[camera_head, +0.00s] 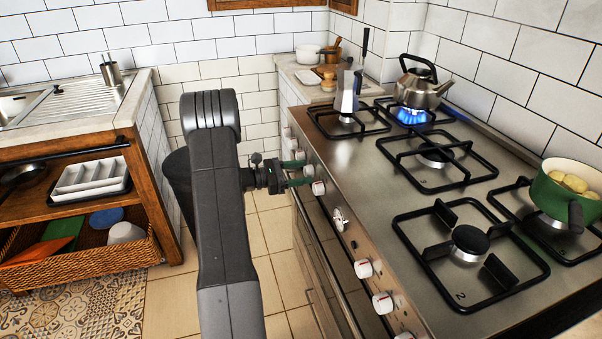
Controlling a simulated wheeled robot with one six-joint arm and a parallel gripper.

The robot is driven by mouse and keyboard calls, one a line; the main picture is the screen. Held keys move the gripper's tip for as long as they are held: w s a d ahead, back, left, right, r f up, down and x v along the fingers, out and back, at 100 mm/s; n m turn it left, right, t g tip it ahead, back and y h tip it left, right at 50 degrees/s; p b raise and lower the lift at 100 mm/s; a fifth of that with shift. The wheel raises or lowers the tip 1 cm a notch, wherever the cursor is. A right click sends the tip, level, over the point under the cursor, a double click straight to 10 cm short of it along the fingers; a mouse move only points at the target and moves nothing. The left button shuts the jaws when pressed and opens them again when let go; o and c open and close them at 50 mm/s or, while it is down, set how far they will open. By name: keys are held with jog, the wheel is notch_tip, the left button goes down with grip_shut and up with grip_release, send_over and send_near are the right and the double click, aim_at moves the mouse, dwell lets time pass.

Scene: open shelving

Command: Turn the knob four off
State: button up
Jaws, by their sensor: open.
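A row of white knobs runs along the front of the steel stove; I cannot read which one is number four. My gripper (304,173) is at the far half of the row, its green fingers apart. One knob (308,170) sits between or just beyond the fingertips; I cannot tell whether they touch it. The neighbouring knob (318,187) is just nearer to me. A blue flame (411,116) burns under the steel kettle (421,84) on the back burner.
A moka pot (347,91) stands on the far left burner. A green pot (569,193) of potatoes sits at the right. Nearer knobs (363,268) stick out from the panel. The tiled floor (270,270) before the stove is clear. A wooden sink unit (75,190) stands left.

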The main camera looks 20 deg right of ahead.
jog(key=shift+d, duration=0.25)
jog(key=c, duration=1)
jog(key=shift+f+b, duration=0.1)
jog(key=shift+b, duration=0.35)
jog(key=shift+s+m+t+y+b, duration=0.1)
jog(key=shift+m+t+y+b, duration=0.1)
jog(key=shift+m+b, duration=3.6)
jog(key=shift+s+m+t+y+b, duration=0.1)
jog(key=shift+m+t+b, duration=0.1)
jog(key=shift+m+b, duration=3.6)
jog(key=shift+n+b, duration=0.8)
jog(key=shift+b, duration=0.2)
